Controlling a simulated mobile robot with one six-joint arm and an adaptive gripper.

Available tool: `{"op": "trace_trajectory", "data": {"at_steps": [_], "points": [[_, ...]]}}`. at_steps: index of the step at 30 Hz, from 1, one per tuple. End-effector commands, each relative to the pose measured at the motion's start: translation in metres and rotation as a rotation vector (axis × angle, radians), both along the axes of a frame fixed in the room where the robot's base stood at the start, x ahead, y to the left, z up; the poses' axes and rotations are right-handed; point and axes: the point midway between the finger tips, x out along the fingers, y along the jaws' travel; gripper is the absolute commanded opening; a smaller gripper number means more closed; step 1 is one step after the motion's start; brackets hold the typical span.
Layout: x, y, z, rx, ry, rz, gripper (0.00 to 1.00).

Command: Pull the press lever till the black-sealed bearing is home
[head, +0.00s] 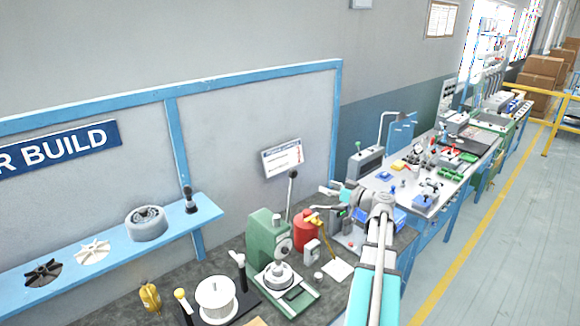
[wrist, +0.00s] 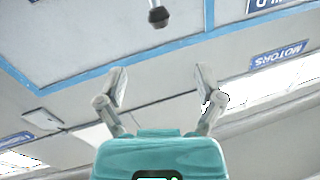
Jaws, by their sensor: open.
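The green press (head: 264,240) stands on the bench in the head view. Its lever (head: 290,195) points up, with a dark knob on top. In the wrist view the lever's black knob (wrist: 158,17) is at the top, beyond the fingertips and apart from them. My gripper (head: 328,199) is open and empty, to the right of the lever in the head view. Its two spread fingers also show in the wrist view (wrist: 162,86). A round metal part (head: 278,277) sits on the press bed. I cannot make out the black-sealed bearing or its depth.
A red can (head: 306,232) and a small grey gauge-like box (head: 312,251) stand right of the press. A white spool (head: 216,297) is at its left. A blue shelf (head: 110,253) with fan wheels runs along the wall panel. Space above the bench is mostly open.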

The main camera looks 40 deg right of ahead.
Motion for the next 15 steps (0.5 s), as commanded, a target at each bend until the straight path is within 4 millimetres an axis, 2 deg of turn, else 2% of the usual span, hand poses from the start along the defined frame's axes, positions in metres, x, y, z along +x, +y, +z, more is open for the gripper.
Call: {"op": "trace_trajectory", "data": {"at_steps": [15], "points": [[0.0022,-0.0007,0.0007,-0.001,-0.003,-0.003,0.87]]}}
